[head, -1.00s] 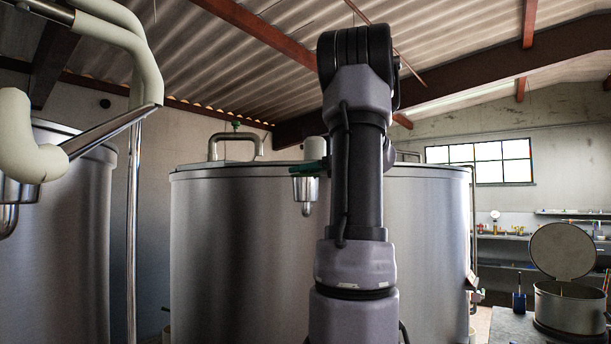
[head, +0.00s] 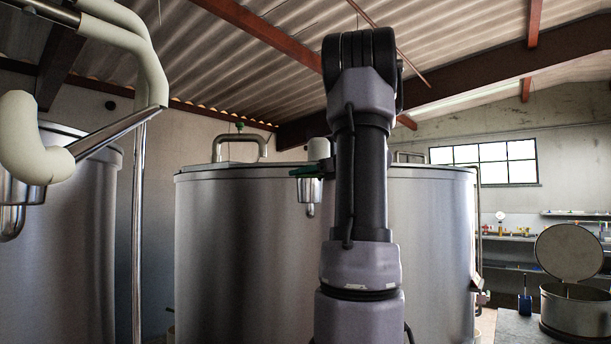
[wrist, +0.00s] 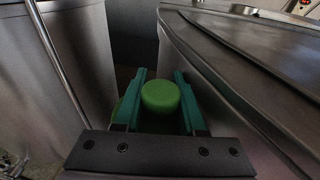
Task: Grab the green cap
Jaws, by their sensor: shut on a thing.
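The green cap (wrist: 161,97) is round and bright green. It sits between the two teal fingers of my gripper (wrist: 160,74) in the wrist view. My gripper is shut on it, one finger at each side. A darker green part shows below the cap, mostly hidden by the fingers and the gripper's dark front plate. In the head view my arm stands upright before the large steel tank, and the cap cannot be made out there. A dark green piece (head: 306,171) shows beside my arm, by a steel fitting; I cannot tell whether it is a finger.
The large steel tank (head: 240,250) fills the middle. Another tank (head: 85,230) and cream pipes (head: 40,150) stand at left, close to a vertical steel pipe. A pot with its lid raised (head: 575,308) is at right. The wrist view shows a narrow gap between tank walls.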

